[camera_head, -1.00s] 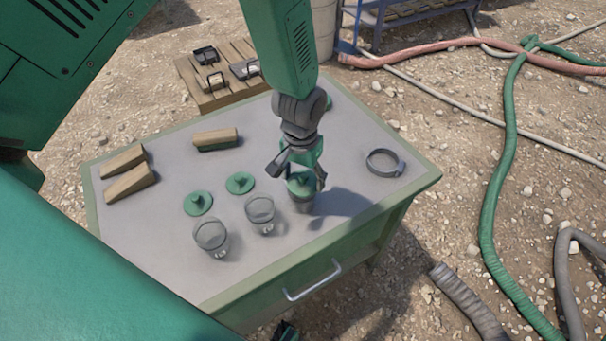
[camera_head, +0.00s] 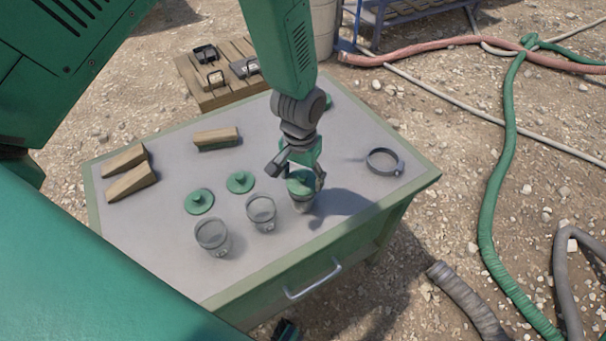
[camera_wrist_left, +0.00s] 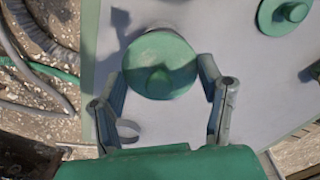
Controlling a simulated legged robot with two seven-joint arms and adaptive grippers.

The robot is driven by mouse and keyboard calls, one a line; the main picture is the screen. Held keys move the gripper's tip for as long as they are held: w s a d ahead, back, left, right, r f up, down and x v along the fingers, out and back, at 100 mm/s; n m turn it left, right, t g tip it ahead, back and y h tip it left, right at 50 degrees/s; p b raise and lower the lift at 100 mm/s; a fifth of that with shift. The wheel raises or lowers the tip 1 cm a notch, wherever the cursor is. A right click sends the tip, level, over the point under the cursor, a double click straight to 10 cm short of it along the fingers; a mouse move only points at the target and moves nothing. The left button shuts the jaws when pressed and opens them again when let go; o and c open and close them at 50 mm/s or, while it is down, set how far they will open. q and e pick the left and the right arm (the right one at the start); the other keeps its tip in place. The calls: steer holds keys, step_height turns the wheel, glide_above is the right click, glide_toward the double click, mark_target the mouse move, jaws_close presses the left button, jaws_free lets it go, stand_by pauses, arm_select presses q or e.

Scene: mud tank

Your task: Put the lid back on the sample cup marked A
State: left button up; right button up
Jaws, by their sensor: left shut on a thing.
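My left gripper (camera_head: 304,180) is shut on a round green lid (camera_head: 301,187) with a knob. In the left wrist view, its fingers (camera_wrist_left: 162,78) are on either side of the lid (camera_wrist_left: 160,62). Under the lid is a clear cup (camera_head: 303,206), mostly hidden; I cannot tell whether the lid is seated on its rim. Two other clear cups, one in the middle (camera_head: 261,213) and one at the left (camera_head: 212,236), stand open. Two more green lids (camera_head: 240,182) (camera_head: 199,201) lie flat behind them. I cannot read the cups' marks. My right gripper is not recognisable in view.
The grey worktop (camera_head: 170,240) has a green edge and a drawer handle (camera_head: 314,281). Wooden blocks (camera_head: 130,180) and a wood-topped block (camera_head: 215,136) lie at the left and back. A grey ring clamp (camera_head: 383,162) lies at the right. Hoses (camera_head: 500,190) cross the gravel.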

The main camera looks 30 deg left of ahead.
stand_by(0.6)
arm_select(q)
steer(key=shift+f+p, duration=0.15)
steer(key=shift+p, duration=0.15)
stand_by(0.6)
stand_by(0.6)
steer(key=o, duration=1.1)
steer(key=shift+o, duration=0.2)
steer(key=shift+p, duration=0.3)
steer(key=shift+r+p, duration=3.05)
steer(key=shift+r, duration=0.5)
